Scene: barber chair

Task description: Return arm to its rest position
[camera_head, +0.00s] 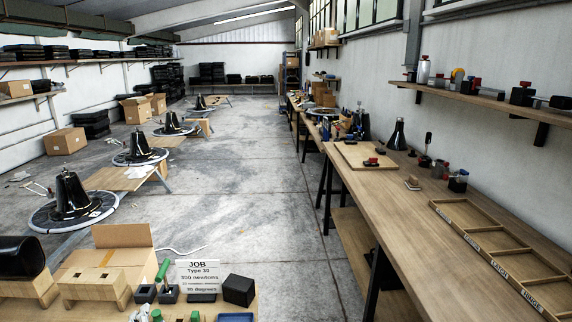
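Neither of my grippers nor any part of my arms shows in the head view. A small workbench (110,312) is at the lower left. On it stand a white job card (198,275), a green-handled tool (163,270), a black cube (238,290), small dark blocks (170,295) and wooden blocks (92,284). A dark rounded part (20,258) is at the left edge, above a wooden block.
A long wooden bench (400,190) runs along the right wall, with a divided wooden tray (505,262) and a black bottle (397,136). A shelf (490,98) hangs above. Black chair bases (70,195) stand at left. The central floor (240,165) is clear.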

